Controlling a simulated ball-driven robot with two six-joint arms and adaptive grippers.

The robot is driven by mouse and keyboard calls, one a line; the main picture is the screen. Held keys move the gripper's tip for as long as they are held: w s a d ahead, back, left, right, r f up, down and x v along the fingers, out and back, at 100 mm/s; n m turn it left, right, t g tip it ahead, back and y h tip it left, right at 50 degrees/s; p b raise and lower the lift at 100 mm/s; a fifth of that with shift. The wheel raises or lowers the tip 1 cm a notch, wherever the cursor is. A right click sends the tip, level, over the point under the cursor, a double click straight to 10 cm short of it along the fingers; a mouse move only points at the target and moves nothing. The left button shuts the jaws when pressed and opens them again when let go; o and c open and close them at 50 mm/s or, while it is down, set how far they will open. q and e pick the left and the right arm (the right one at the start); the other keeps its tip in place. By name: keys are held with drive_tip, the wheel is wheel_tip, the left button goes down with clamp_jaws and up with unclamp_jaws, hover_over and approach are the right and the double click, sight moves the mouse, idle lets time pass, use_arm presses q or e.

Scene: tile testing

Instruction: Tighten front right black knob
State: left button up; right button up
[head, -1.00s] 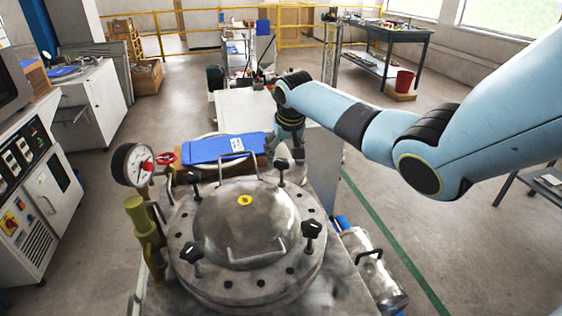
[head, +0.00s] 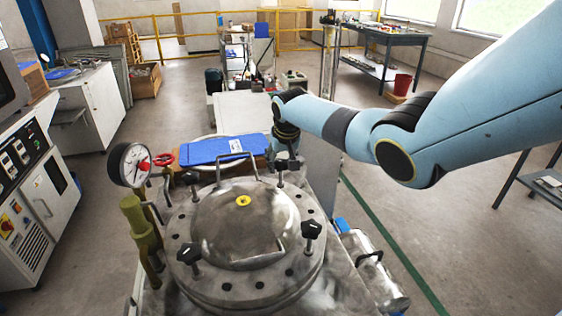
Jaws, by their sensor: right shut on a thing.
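The round metal vessel lid (head: 235,225) stands at the lower middle of the head view, with black star-shaped knobs around its rim. The far right knob (head: 281,166) is at my right gripper (head: 287,163), which reaches down from above and behind it. The gripper is shut on this knob; its fingers are small and partly blend with the metal. The near right knob (head: 311,230) stands free, as do the near left knob (head: 189,254) and the far left knob (head: 190,178). My left gripper is not in view.
A pressure gauge (head: 130,164) and a red valve wheel (head: 163,159) stand left of the lid. A blue clipboard (head: 222,150) lies behind it. A metal cylinder (head: 375,268) lies at the right. Open floor extends to the right.

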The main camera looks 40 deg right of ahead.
drive_tip(key=c, duration=0.3)
drive_tip(key=shift+c, duration=0.2)
